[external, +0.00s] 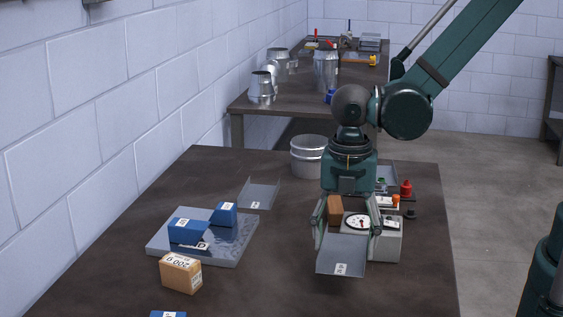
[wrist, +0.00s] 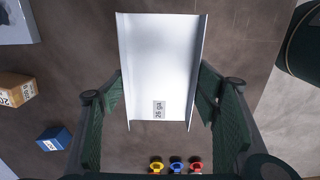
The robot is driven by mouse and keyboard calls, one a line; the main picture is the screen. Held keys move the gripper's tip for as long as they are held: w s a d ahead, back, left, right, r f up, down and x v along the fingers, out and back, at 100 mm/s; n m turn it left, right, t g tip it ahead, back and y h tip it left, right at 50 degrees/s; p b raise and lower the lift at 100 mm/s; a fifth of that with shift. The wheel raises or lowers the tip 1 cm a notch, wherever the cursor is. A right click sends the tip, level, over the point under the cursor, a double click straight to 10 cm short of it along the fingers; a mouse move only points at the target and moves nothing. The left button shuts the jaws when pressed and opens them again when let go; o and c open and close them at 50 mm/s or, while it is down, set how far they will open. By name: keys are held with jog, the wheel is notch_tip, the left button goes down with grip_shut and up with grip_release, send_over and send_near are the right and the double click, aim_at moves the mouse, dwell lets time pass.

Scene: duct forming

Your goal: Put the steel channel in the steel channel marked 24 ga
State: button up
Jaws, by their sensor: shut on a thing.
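My gripper (external: 346,228) is shut on a bright steel channel (external: 341,258), one finger at each side wall. The channel hangs level or slightly tilted above the dark table. In the wrist view the held channel (wrist: 160,60) lies between the fingers of my gripper (wrist: 160,78), and its label reads 26 ga. A second steel channel (external: 260,193) lies on the table further back and to the left, with its open side up. Its white label is too small to read. The gripper is apart from it, to its right and nearer the camera.
A grey plate (external: 225,252) with blue blocks (external: 188,232) stands left. A wooden block (external: 181,272) and a blue block (wrist: 53,139) are nearby. A metal pot (external: 308,158) stands at the back. A dial instrument (external: 386,243) stands beside my gripper. The table between the channels is clear.

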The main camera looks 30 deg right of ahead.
jog(key=shift+w, duration=0.1)
jog(key=w+a+r+p, duration=0.1)
jog(key=w+r+p, duration=0.15)
jog(key=w, duration=2.35)
jog(key=w+d+r+p, duration=0.1)
jog(key=w+d, duration=0.4)
jog(key=w, duration=0.8)
jog(key=w+d+p, duration=0.1)
jog(key=w+d, duration=0.5)
jog(key=w, duration=0.7)
jog(key=shift+r, duration=0.4)
jog(key=shift+w, duration=0.1)
notch_tip(320, 180, down, 6)
jog(key=shift+f, duration=0.15)
